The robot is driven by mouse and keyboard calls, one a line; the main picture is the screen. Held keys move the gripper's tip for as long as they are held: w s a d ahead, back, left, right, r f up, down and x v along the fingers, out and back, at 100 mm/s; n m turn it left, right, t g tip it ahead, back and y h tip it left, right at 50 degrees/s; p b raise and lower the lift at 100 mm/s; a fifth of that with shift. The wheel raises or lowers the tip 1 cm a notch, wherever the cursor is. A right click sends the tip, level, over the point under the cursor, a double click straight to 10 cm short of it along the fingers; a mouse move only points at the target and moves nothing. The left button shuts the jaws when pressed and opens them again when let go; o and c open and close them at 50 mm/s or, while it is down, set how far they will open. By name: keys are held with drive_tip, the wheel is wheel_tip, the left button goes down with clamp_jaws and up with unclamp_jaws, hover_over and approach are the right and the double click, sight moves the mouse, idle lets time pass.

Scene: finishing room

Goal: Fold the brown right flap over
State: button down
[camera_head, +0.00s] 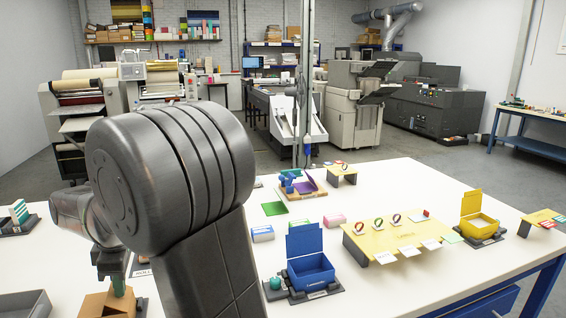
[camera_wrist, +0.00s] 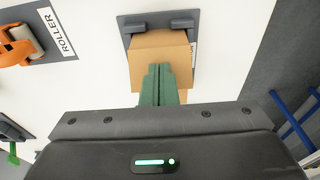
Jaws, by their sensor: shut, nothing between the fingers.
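The brown box (camera_head: 95,304) is at the bottom left of the head view, cut off by the frame's lower edge. In the wrist view the brown box (camera_wrist: 160,42) sits in a dark grey holder (camera_wrist: 133,22), in front of my fingers. My gripper (camera_wrist: 158,68) has green fingers, shut together with nothing between them. Their tips overlap the near part of the box in the wrist view. In the head view my gripper (camera_head: 118,288) points down at the box. I cannot tell whether the tips touch the cardboard, or which panel is the right flap.
An orange roller (camera_wrist: 18,45) stands left of the box in the wrist view, beside a ROLLER label. An open blue box (camera_head: 305,270) stands to the right on the white table (camera_head: 400,180). A yellow stand (camera_head: 400,240) and an open yellow box (camera_head: 478,225) are farther right.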

drive_tip(key=shift+s+a+f, duration=0.15)
drive_tip(key=shift+a+f, duration=0.25)
drive_tip(key=shift+a, duration=0.05)
drive_tip(key=shift+f, duration=0.1)
idle(0.4)
drive_tip(key=shift+s+a+f, duration=0.15)
drive_tip(key=shift+a+f, duration=0.15)
drive_tip(key=shift+f, duration=0.1)
idle(0.6)
drive_tip(key=shift+r+p, duration=0.7)
drive_tip(key=shift+r, duration=0.35)
drive_tip(key=shift+r, duration=0.15)
